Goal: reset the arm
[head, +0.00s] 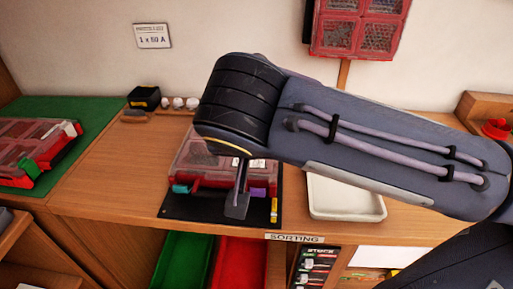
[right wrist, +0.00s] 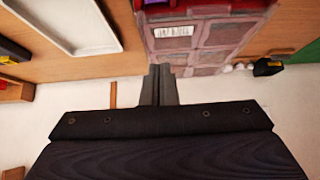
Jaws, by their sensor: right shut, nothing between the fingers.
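My right arm (head: 340,135) comes in from the right and spans the middle of the head view. My right gripper (head: 238,205) points down in front of a red case with clear lids (head: 190,155), which the arm partly hides. The fingers are together and empty; they also show shut in the right wrist view (right wrist: 159,88), with the red case (right wrist: 205,30) beyond them. I cannot tell how far the fingertips are from the case. My left gripper is not in view.
The case is on a black mat (head: 185,210) on the wooden bench. A white tray (head: 345,212) stands right of it. Another red case (head: 35,150) lies on a green mat (head: 75,110) at left. Green (head: 180,262) and red bins (head: 240,265) are below. A red case hangs on the wall (head: 360,8).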

